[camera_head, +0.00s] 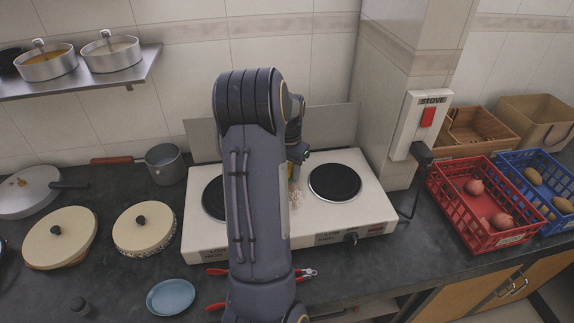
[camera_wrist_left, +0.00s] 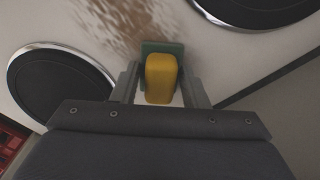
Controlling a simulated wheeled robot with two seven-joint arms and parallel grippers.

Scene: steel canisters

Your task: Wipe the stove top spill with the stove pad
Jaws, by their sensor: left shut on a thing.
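The white stove (camera_head: 345,213) has two black burners, the right one (camera_head: 335,182) in full view and the left one (camera_head: 213,198) partly hidden by my left arm. A brownish spill (camera_head: 294,196) lies on the white top between the burners; it shows as a streaky smear in the left wrist view (camera_wrist_left: 128,22). My left gripper (camera_wrist_left: 160,88) is shut on the stove pad (camera_wrist_left: 161,75), a yellow block with a green face. It holds the pad at the spill's edge; I cannot tell whether the pad touches the stove. My right gripper is not in view.
Pans with lids (camera_head: 145,228) and a grey pot (camera_head: 165,163) stand left of the stove. Red-handled pliers (camera_head: 302,273) and a blue plate (camera_head: 171,297) lie in front. A red crate (camera_head: 455,207) and a wall switch box (camera_head: 421,122) are at right.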

